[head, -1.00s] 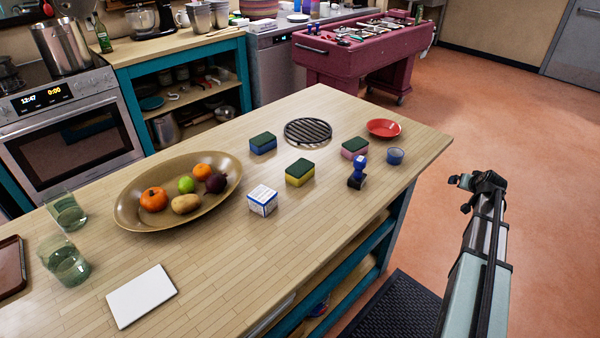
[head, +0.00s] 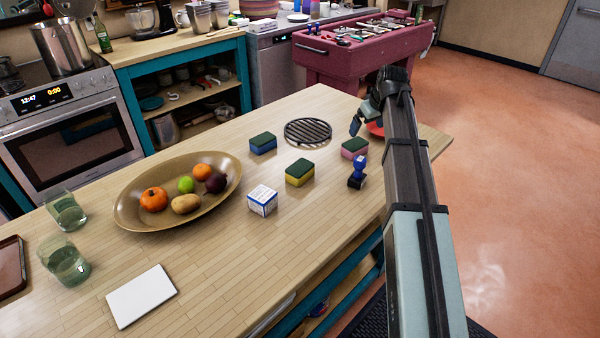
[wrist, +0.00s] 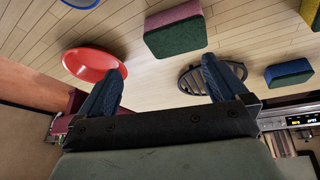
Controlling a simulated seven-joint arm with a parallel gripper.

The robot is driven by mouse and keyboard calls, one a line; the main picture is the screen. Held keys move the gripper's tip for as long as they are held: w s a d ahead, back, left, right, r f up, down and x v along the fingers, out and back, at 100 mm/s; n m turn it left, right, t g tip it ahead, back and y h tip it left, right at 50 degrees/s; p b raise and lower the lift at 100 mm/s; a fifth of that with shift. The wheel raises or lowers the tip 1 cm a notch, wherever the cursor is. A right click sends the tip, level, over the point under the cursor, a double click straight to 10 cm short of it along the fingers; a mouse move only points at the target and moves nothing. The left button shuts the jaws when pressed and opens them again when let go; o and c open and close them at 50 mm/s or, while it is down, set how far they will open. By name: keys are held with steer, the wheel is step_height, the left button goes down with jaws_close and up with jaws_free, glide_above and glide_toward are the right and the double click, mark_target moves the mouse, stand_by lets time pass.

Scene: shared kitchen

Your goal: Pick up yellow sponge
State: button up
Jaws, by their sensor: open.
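The yellow sponge (head: 300,173) with a dark green top lies mid-counter in the head view, just right of a small white-and-blue box (head: 262,200). My gripper (head: 362,116) is above the far right part of the counter, beyond and to the right of the yellow sponge. It is open and empty, with its two fingers spread apart in the wrist view (wrist: 164,72). A green-topped corner (wrist: 313,12) at the wrist view's upper right edge appears to be the yellow sponge, mostly cut off.
A pink sponge (head: 354,148), blue sponge (head: 263,143), blue stamp (head: 357,173) and black round grate (head: 308,131) surround the yellow sponge. A red dish (wrist: 92,62) is partly hidden by my arm in the head view. A fruit bowl (head: 135,217) stands left.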

steer(key=s+a+r+n+g, duration=0.1)
steer(key=s+a, duration=0.1)
steer(key=a, duration=0.4)
steer(key=s+a+r+n+g, duration=0.1)
steer(key=s+a+n, duration=0.15)
steer(key=a, duration=0.35)
step_height(320, 180, up, 3)
steer(key=n+g+h, duration=0.1)
steer(key=g, duration=0.2)
glide_above(300, 166)
steer(key=shift+s+f, duration=0.1)
steer(key=shift+f, duration=6.75)
steer(key=shift+c, duration=0.4)
steer(key=c, duration=0.6)
steer(key=shift+o, duration=0.2)
steer(key=shift+r, duration=0.15)
